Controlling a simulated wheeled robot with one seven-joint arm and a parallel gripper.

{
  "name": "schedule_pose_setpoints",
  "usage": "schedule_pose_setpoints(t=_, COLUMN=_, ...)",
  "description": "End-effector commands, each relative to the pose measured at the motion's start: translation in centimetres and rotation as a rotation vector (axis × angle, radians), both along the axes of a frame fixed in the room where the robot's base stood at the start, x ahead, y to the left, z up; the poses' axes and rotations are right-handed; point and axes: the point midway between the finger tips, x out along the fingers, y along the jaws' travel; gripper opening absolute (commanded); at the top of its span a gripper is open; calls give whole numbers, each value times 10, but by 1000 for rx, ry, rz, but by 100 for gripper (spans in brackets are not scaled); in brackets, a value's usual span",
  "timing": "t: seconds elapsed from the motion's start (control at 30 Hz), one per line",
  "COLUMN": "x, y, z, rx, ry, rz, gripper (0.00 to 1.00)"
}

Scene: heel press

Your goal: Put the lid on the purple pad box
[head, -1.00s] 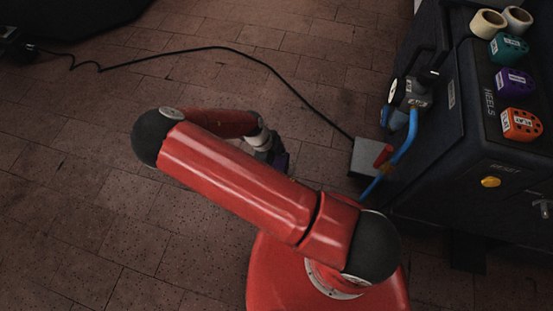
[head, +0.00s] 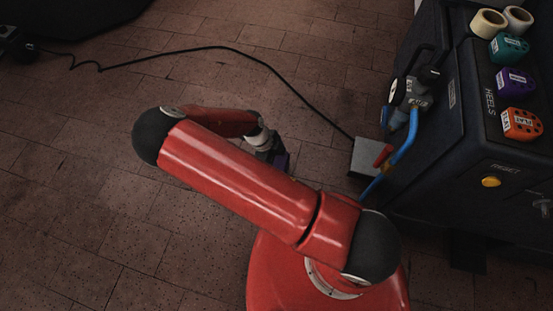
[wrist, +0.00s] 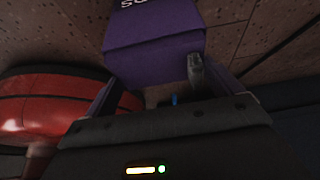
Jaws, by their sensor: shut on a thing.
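My gripper (head: 272,152) hangs low over the floor, mostly hidden behind my red arm in the head view. In the wrist view the purple piece (wrist: 153,48) fills the top middle, a boxy shape with white letters cut off at the upper edge. A grey fingertip lies against its near right side. I cannot tell whether this piece is the lid or the pad box. No other purple box is clear in either view.
A dark machine (head: 420,165) stands at the right, with a blue hose (head: 404,152) and a grey pedal box (head: 366,157) beside it. Teal, purple (head: 515,82) and orange heels and two cream rolls sit on top. A black cable (head: 250,58) crosses the tiled floor. Floor at left is open.

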Motion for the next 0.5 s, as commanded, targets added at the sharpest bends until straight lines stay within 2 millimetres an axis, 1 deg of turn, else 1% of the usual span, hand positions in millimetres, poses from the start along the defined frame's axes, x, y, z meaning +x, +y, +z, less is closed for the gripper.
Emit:
schedule_pose_setpoints(t=0.37, x=0, y=0, z=-2, rx=0, ry=-2, rz=-1, gripper=78)
schedule_pose_setpoints(t=0.4, x=0, y=0, z=-2, rx=0, ry=-2, rz=-1, gripper=92)
schedule_pose_setpoints(t=0.47, x=0, y=0, z=-2, rx=0, ry=-2, rz=-1, gripper=100)
schedule_pose_setpoints(t=0.5, x=0, y=0, z=-3, rx=1, ry=-1, rz=-1, gripper=100)
